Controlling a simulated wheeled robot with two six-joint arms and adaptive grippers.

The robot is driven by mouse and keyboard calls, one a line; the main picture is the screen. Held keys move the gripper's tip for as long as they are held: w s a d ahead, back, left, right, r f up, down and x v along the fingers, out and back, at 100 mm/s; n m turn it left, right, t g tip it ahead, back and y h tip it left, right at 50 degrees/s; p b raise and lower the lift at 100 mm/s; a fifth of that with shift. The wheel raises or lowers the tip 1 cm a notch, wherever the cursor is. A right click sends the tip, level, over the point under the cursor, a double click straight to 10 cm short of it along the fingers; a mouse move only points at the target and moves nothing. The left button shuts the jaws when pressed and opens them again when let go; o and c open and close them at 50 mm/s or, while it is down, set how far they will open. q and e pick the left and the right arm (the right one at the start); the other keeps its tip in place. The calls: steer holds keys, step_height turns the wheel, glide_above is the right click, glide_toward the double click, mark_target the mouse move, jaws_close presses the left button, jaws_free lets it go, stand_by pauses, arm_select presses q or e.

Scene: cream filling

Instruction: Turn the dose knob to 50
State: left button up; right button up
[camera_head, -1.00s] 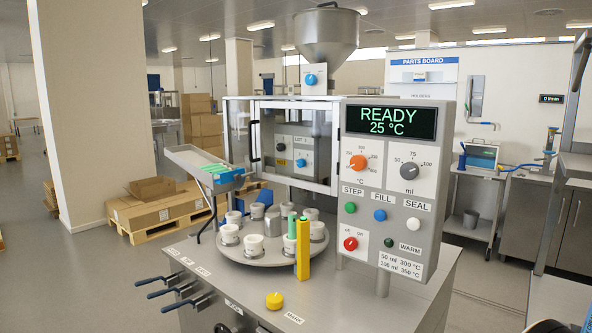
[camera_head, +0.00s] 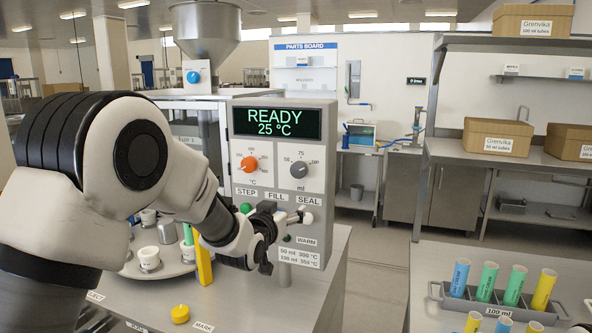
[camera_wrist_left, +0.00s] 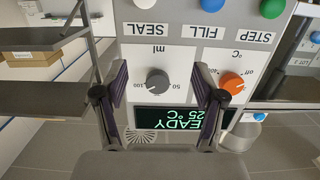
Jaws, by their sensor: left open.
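The dose knob (camera_head: 299,169) is a dark grey dial on the white ml plate of the machine's panel, with marks 50, 75 and 100. Its pointer is too small to read surely. In the left wrist view the panel is upside down, and the knob (camera_wrist_left: 157,81) appears between the two spread fingers. My left gripper (camera_head: 287,222) is open and empty in front of the panel, lower than the knob in the head view. It also shows in the left wrist view (camera_wrist_left: 160,68). The fingers look apart from the knob. My right gripper is out of view.
The orange °C knob (camera_head: 249,164) sits left of the dose knob. The display (camera_head: 278,122) reads READY 25 °C. STEP, FILL and SEAL buttons lie below, partly behind my left gripper. A yellow button (camera_head: 180,313) and a tube rack (camera_head: 432,291) stand lower down.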

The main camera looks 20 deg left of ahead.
arm_select(q)
steer(key=t, duration=0.1)
glide_toward(298, 172)
steer(key=w, duration=0.1)
steer(key=w+p, duration=0.3)
steer(key=w, duration=0.5)
steer(key=shift+f, duration=0.15)
steer(key=shift+d, duration=0.1)
steer(key=c, duration=1.1)
